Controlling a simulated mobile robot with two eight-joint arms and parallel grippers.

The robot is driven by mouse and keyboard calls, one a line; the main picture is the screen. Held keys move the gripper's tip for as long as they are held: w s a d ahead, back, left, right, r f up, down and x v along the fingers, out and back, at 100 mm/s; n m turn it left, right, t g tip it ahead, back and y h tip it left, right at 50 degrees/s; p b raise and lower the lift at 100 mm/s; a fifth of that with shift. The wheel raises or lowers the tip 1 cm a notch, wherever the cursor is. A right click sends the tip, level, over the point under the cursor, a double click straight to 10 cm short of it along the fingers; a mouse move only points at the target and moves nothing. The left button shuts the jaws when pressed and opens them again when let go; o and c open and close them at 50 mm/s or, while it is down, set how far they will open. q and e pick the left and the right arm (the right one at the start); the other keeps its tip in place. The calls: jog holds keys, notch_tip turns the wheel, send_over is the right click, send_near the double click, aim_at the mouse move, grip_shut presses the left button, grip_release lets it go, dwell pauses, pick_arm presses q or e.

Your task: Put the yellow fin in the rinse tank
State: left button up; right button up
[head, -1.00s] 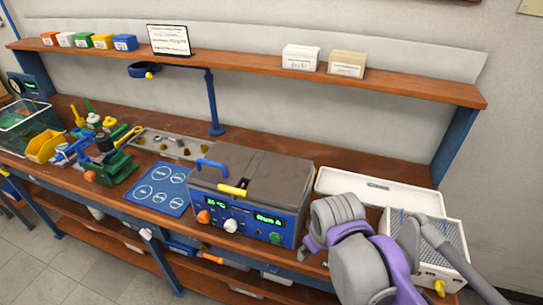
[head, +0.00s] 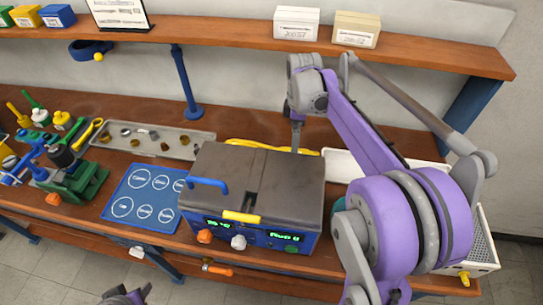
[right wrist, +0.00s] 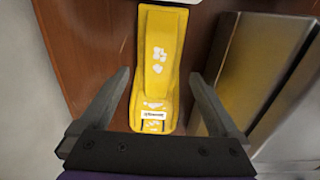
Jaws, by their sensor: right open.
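The yellow fin (head: 262,146) lies on the bench behind the lidded blue unit, partly hidden by it and by my right arm. In the right wrist view the fin (right wrist: 158,60) is long, with white marks and a label. My right gripper (right wrist: 160,75) is open, a finger to each side of the fin, not closed on it. In the head view the right gripper (head: 296,138) points down just behind the grey lid. Only a small piece of my left arm shows at the bottom edge; its gripper is not visible. No rinse tank is clearly identifiable now.
The blue unit (head: 265,238) has a closed grey lid and stands close in front of the fin. A metal parts tray (head: 155,141) and a blue mat (head: 143,197) lie to the left. A white tray (head: 341,166) is at right. A shelf (head: 235,30) runs above.

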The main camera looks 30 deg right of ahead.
notch_tip(320, 180, down, 7)
jog(key=shift+f, duration=0.2)
grip_shut()
dwell(0.7)
